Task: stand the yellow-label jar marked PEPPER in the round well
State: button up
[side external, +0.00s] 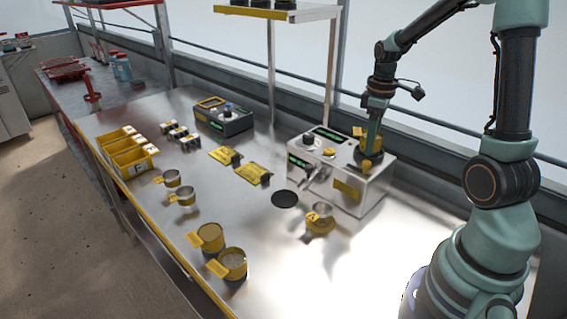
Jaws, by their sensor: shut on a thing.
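My gripper (371,148) points down over the right end of the metal seeder box. It is shut on a small dark and yellow jar (371,161), which is at the box's top right. Its marking is too small to read, so I cannot confirm that it is PEPPER. The fingertips are partly hidden, and I cannot tell whether the jar's base touches the box or sits in an opening. A round black disc or recess (285,199) lies on the table left of the box; I cannot tell whether it is the round well.
The seeder box (365,202) stands at the right. A tagged cup (320,218) is before it. Two yellow containers (210,237) (232,263) stand near the front edge, with small cups (172,179) (186,197) behind. Yellow bins (128,150) are far left. The middle front is clear.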

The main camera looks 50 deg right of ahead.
jog(key=shift+s+f, duration=0.1)
jog(key=shift+f, duration=0.8)
dwell(0.4)
jog(key=o, duration=1.5)
jog(key=shift+o, duration=0.2)
notch_tip(320, 180, up, 12)
jog(key=r, duration=0.1)
jog(key=s+a+m+t, duration=0.3)
jog(key=a+t, duration=0.2)
jog(key=a, duration=1.5)
jog(key=shift+a+t, duration=0.2)
jog(key=shift+t, duration=0.1)
